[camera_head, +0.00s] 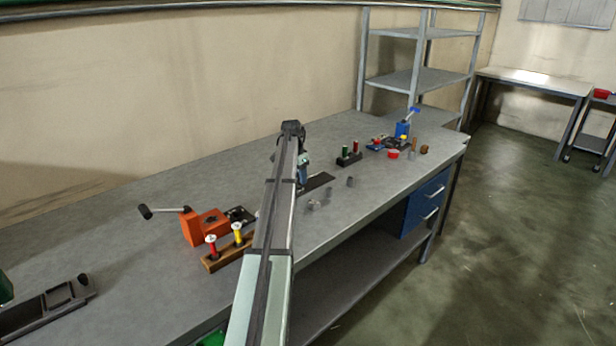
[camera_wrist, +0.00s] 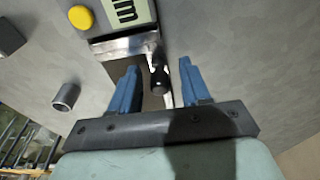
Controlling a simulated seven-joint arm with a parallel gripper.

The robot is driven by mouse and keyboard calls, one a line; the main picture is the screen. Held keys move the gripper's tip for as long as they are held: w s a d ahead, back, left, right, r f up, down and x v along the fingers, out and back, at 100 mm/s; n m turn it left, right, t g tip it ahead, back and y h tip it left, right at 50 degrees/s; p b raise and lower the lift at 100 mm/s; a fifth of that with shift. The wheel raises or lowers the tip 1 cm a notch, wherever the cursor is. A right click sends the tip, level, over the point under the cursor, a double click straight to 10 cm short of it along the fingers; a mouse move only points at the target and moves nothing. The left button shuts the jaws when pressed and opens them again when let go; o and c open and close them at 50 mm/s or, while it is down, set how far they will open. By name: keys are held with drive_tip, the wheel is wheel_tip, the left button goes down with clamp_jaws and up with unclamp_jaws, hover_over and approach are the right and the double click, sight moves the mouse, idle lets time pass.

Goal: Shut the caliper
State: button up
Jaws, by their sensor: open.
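In the wrist view the caliper (camera_wrist: 122,46) lies at the top. It shows a metal slide, a pale display reading "mm", a yellow round button (camera_wrist: 81,17) and a black knob (camera_wrist: 159,80). My gripper (camera_wrist: 158,72) is open, with one blue finger on each side of the knob; contact cannot be told.
A small grey cylinder (camera_wrist: 66,96) stands left of the gripper. On the bench (camera_head: 120,265) are an orange device with a lever (camera_head: 205,226), a wooden rack with coloured pegs (camera_head: 225,256), a black rack (camera_head: 349,160) and a blue device (camera_head: 403,129). The back strip along the wall is clear.

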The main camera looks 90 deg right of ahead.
drive_tip(key=shift+r, duration=0.1)
idle(0.4)
drive_tip(key=shift+r, duration=3.4)
